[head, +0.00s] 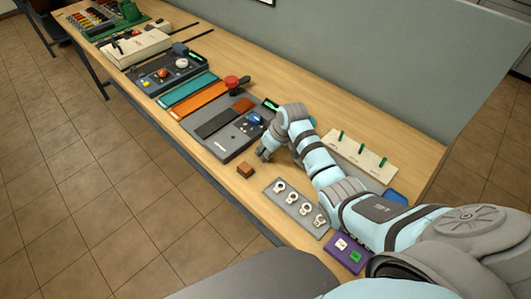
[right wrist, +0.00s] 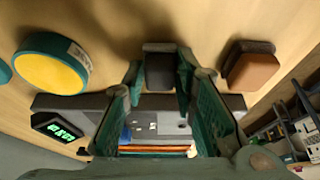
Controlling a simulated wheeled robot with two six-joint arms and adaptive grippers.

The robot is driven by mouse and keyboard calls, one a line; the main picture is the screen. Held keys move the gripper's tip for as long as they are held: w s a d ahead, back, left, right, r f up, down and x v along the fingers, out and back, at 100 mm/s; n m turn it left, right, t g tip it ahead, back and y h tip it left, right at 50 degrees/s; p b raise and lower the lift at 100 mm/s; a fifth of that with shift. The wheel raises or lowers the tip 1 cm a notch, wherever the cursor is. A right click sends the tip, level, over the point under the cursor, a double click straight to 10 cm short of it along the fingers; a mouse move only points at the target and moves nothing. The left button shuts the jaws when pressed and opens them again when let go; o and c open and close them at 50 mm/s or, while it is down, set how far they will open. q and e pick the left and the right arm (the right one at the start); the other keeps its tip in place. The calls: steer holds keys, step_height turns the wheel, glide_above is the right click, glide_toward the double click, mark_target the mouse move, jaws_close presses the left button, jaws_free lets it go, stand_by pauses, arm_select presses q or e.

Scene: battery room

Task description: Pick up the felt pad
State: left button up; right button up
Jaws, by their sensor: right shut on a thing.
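My right gripper (head: 264,153) is low over the wooden bench, beside the grey panel's near end. In the right wrist view its green fingers (right wrist: 160,78) are shut on a small dark grey block, which I take to be the felt pad (right wrist: 160,70). The pad sits between the fingertips; whether it touches the bench is unclear. In the head view the pad is hidden by the gripper. My left gripper is not in view.
A brown block (head: 246,170) stands close by; it also shows in the right wrist view (right wrist: 252,68). A grey panel (head: 226,147) lies behind the gripper. A grey plate with several white rings (head: 291,211) lies nearer. A teal-and-yellow round thing (right wrist: 52,70) is at the wrist view's left.

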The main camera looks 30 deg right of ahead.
step_height(320, 180, up, 20)
steer(key=p, duration=0.2)
steer(key=shift+o, duration=0.8)
steer(key=c, duration=0.3)
